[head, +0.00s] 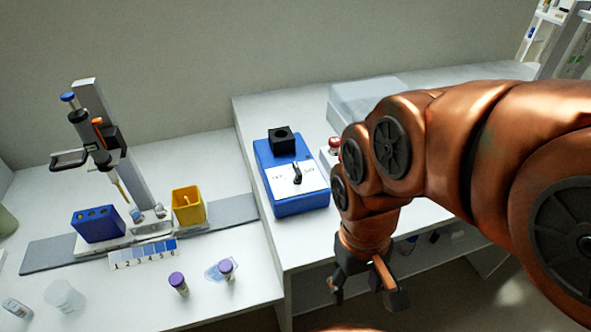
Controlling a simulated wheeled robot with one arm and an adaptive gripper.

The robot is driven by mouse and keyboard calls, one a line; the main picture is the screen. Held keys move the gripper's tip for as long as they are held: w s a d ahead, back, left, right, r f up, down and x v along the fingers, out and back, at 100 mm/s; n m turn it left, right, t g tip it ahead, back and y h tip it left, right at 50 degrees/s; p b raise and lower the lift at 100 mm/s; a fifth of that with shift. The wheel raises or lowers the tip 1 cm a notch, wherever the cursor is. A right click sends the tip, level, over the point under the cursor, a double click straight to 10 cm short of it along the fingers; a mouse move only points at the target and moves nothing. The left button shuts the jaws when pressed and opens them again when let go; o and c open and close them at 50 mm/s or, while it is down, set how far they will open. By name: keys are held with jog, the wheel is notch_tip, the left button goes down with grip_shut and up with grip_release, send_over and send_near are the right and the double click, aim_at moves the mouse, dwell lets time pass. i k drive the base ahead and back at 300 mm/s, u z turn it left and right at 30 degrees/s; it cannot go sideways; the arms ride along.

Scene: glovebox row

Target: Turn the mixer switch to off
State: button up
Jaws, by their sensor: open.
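The mixer (292,207) is a blue box with a white top panel and a black square cup holder at its back. It stands on the raised white bench in the head view. Its black switch (297,175) sits on the white panel between two small printed labels, too small to read surely. The switch lever appears to point toward the back. My gripper (366,297) is open and empty, pointing down in front of and to the right of the mixer, near the bench's front edge. It is apart from the switch.
A red-topped device (334,143) and a pale clear box (366,95) stand right of the mixer, partly behind my arm. On the lower left bench are a pipette stand (112,140), blue rack (98,224), yellow container (188,206), purple-capped tubes (178,284) and a cup (65,297).

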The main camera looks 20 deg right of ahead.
aim_at(296, 167)
jog(key=z, duration=0.05)
jog(key=k, duration=0.5)
jog(key=u, duration=1.05)
jog(key=i, duration=0.65)
jog(key=z, duration=0.5)
